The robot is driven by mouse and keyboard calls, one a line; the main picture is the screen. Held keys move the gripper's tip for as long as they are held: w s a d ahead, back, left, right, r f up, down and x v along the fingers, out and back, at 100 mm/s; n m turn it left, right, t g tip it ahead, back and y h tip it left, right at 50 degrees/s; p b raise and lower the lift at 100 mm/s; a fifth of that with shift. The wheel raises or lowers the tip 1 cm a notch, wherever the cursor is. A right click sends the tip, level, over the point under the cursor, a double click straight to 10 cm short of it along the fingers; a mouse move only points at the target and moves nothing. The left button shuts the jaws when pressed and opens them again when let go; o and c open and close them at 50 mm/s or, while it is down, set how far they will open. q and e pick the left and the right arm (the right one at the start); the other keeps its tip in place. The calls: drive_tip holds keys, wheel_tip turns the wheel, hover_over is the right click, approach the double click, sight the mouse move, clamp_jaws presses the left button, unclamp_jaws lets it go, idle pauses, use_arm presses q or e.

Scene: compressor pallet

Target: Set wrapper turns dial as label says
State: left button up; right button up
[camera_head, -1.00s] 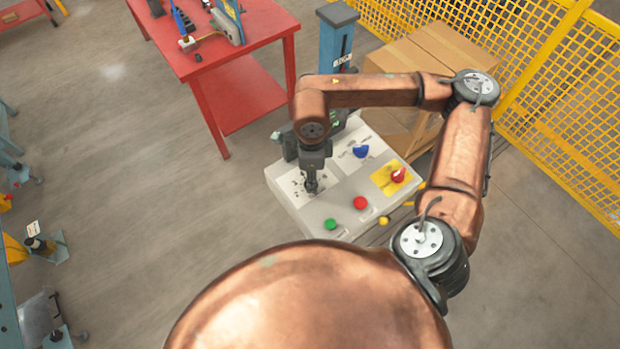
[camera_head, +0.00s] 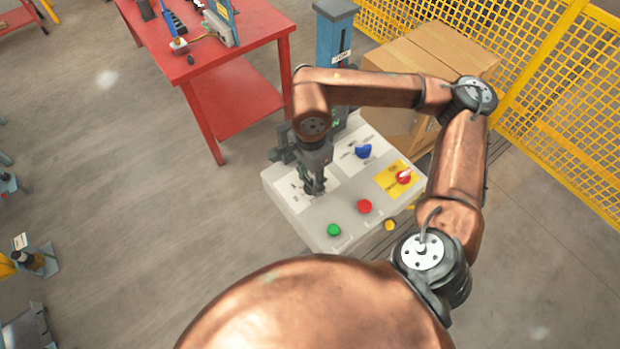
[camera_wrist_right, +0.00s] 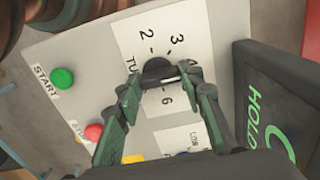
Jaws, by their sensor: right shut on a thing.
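The wrapper's control box (camera_head: 290,203) is a pale panel below my right arm. My right gripper (camera_head: 314,190) points down at its left part and is shut on the dark turns dial. In the right wrist view the gripper (camera_wrist_right: 160,82) has its fingers at both sides of the dial (camera_wrist_right: 158,68), on a white label (camera_wrist_right: 135,35) with numbers 2, 3, 4 and 6 readable. The word beginning "TU" is partly covered by a finger. The dial's pointer cannot be made out clearly. My left gripper is not in view.
The panel also has a green START button (camera_head: 334,230), a red button (camera_head: 364,206), a blue knob (camera_head: 363,151) and a red switch on yellow (camera_head: 403,177). A dark HOLD sign (camera_wrist_right: 262,105) stands close to the gripper. A red table (camera_head: 240,90), cardboard boxes (camera_head: 440,50) and yellow fence (camera_head: 560,110) surround it.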

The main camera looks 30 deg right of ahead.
sight(311, 181)
idle(0.3)
drive_tip(key=o, duration=1.2)
drive_tip(key=shift+c, duration=0.2)
wheel_tip(311, 181, up, 12)
